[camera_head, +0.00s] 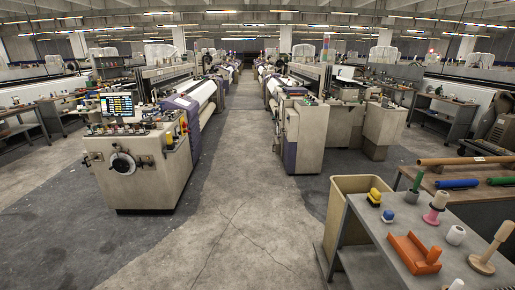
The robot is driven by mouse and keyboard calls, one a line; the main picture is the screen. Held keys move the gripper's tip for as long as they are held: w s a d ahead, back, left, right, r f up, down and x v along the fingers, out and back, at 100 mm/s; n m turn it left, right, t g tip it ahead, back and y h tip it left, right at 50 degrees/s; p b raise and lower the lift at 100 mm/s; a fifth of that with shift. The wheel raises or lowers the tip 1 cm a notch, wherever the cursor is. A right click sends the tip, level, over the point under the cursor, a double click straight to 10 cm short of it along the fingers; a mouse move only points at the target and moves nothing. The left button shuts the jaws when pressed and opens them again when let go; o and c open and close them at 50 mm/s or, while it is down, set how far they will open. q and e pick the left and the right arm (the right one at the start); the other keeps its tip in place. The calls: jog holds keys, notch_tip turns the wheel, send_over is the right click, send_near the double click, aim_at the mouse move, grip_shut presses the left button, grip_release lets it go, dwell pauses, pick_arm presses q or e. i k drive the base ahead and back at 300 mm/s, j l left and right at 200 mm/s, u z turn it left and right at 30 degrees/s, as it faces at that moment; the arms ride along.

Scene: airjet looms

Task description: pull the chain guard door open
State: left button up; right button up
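No panel stands out clearly as the chain guard door, and I cannot tell which one it is. The nearest loom on the left has a beige end cabinet (140,185) with a handwheel (123,163) on its front and a lit screen (117,105) above. Another loom end (305,135) stands right of the aisle, with beige and purple panels. I see no open door on either one. Neither of my grippers is in view.
A concrete aisle (235,205) runs clear between the looms. At the front right, a grey bench (390,262) holds an orange tray (413,253), a pink spool (437,207) and a wooden stand (491,248). A beige bin (343,215) stands at its left.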

aim_at(277, 145)
jog(key=i+u, duration=0.1)
jog(key=i, duration=5.45)
jog(key=l, duration=0.1)
